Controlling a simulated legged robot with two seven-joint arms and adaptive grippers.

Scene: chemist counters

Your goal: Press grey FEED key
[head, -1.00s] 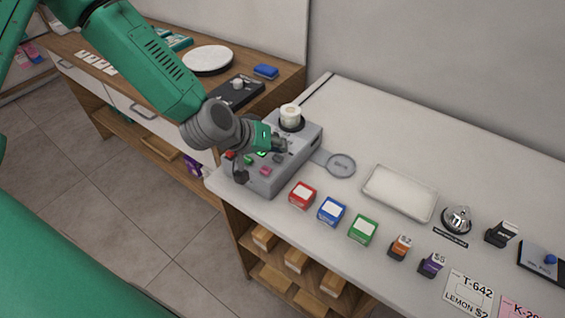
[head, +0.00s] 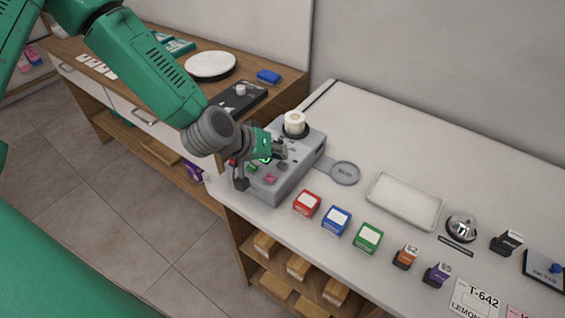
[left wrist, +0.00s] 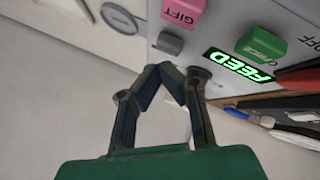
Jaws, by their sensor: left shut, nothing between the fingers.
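The grey machine (head: 296,182) stands at the left end of the white counter, with a paper roll (head: 294,122) on top. In the left wrist view its panel shows a grey key (left wrist: 170,43), a pink GIFT key (left wrist: 183,12), a green key (left wrist: 262,45) and a lit green FEED display (left wrist: 238,65). My left gripper (head: 283,149) is over the machine's panel, shut and empty. In the left wrist view its fingertips (left wrist: 178,75) appear just below the grey key; I cannot tell whether they touch the panel. My right gripper is not in view.
Red (head: 307,203), blue (head: 336,220) and green (head: 368,238) boxes stand right of the machine. A wooden desk (head: 215,93) stands behind on the left.

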